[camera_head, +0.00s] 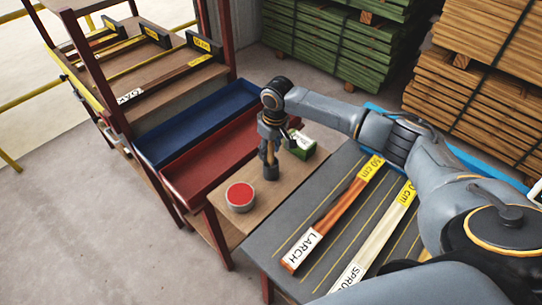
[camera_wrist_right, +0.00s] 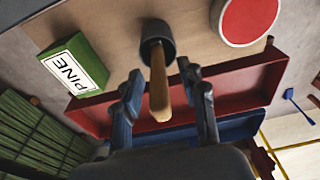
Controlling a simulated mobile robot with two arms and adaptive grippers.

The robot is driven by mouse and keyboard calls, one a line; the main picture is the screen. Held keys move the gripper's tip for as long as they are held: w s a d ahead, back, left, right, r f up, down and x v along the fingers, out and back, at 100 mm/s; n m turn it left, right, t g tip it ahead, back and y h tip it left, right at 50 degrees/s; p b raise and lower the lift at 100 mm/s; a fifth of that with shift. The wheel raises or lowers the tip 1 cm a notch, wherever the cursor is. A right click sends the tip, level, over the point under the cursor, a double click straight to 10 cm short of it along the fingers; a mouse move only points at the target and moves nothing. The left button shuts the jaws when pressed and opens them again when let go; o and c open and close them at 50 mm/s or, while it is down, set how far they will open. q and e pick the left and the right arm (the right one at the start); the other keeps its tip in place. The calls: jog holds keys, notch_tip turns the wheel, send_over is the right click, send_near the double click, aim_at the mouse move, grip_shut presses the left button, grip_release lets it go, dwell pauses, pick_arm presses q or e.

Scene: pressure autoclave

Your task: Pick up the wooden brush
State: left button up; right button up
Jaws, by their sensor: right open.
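The wooden brush (camera_wrist_right: 159,88) stands handle-up in a dark round cup (camera_wrist_right: 157,38). In the head view the cup (camera_head: 271,173) is on a small wooden tabletop (camera_head: 262,200), and the handle (camera_head: 270,152) shows partly, just below my right gripper (camera_head: 269,140). In the right wrist view my right gripper (camera_wrist_right: 160,75) is open, with one finger on each side of the handle and a visible gap on both sides. Whether a finger touches the handle is hard to tell. The brush's bristle end is hidden in the cup. My left gripper is not in view.
A green box labelled PINE (camera_head: 301,148) stands right of the cup. A round red-topped tin (camera_head: 240,197) stands front left. Red (camera_head: 178,188) and blue (camera_head: 156,150) trays lie to the left. Labelled larch (camera_head: 325,222) and spruce (camera_head: 375,240) boards lie on a grey table at right.

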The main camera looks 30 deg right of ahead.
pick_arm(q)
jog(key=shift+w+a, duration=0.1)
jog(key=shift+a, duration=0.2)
pick_arm(e)
jog(key=shift+f, duration=0.1)
jog(key=shift+c, duration=0.6)
grip_shut()
